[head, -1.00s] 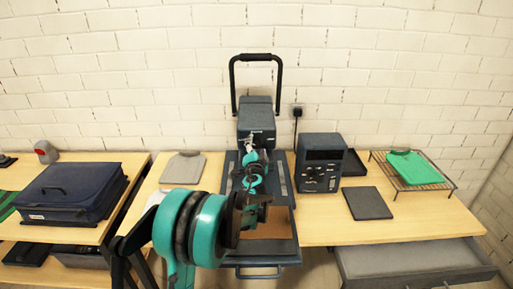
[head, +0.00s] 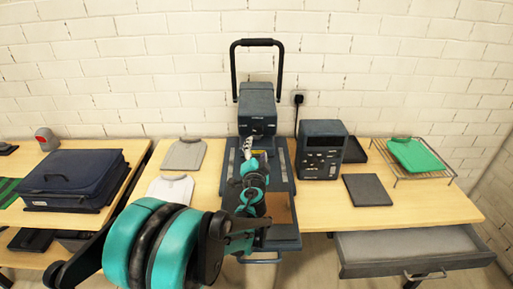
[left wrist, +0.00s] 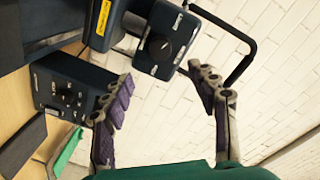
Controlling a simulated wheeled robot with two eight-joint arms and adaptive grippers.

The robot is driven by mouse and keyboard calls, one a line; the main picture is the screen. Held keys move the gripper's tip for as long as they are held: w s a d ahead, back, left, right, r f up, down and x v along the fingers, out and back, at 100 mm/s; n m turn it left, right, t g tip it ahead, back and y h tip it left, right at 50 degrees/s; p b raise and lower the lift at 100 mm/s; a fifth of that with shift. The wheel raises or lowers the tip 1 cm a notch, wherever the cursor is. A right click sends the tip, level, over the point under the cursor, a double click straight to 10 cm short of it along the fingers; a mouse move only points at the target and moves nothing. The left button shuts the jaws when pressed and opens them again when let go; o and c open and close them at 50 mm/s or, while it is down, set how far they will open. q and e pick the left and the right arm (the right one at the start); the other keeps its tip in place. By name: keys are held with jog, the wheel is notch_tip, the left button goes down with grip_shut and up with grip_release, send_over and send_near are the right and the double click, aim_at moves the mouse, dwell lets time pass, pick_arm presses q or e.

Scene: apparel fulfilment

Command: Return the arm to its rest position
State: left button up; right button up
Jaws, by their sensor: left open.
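My left arm comes in from the lower left of the head view and reaches over the dark blue heat press (head: 283,165). My left gripper (head: 247,150) is in front of the press's upper block, its fingers pointing towards it. In the left wrist view the two fingers of the left gripper (left wrist: 163,90) are wide apart with nothing between them. Behind them show the press's block with a dial (left wrist: 160,42) and its black handle (left wrist: 240,60). My arm hides part of the press bed. My right gripper is not in view.
A grey shirt (head: 184,155) and a white shirt (head: 170,189) lie left of the press. A control box (head: 321,150), a dark pad (head: 367,190) and a green shirt (head: 416,156) on a wire rack (head: 446,172) are to the right. A drawer (head: 405,243) is open below.

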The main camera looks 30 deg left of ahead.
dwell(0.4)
pick_arm(q)
jog(key=s+d+f+n+g+h, duration=0.2)
jog(key=s+d+f+g+h, duration=0.2)
jog(key=s+d, duration=0.6)
jog(key=s+d+f+n+g+h, duration=0.2)
jog(key=s+d+f+g+h, duration=0.2)
jog(key=s+d, duration=0.7)
jog(key=s+f, duration=0.2)
jog(key=s, duration=0.4)
jog(key=shift+s+d+n+h, duration=0.2)
jog(key=shift+s+n+h, duration=0.1)
jog(key=shift+n, duration=0.1)
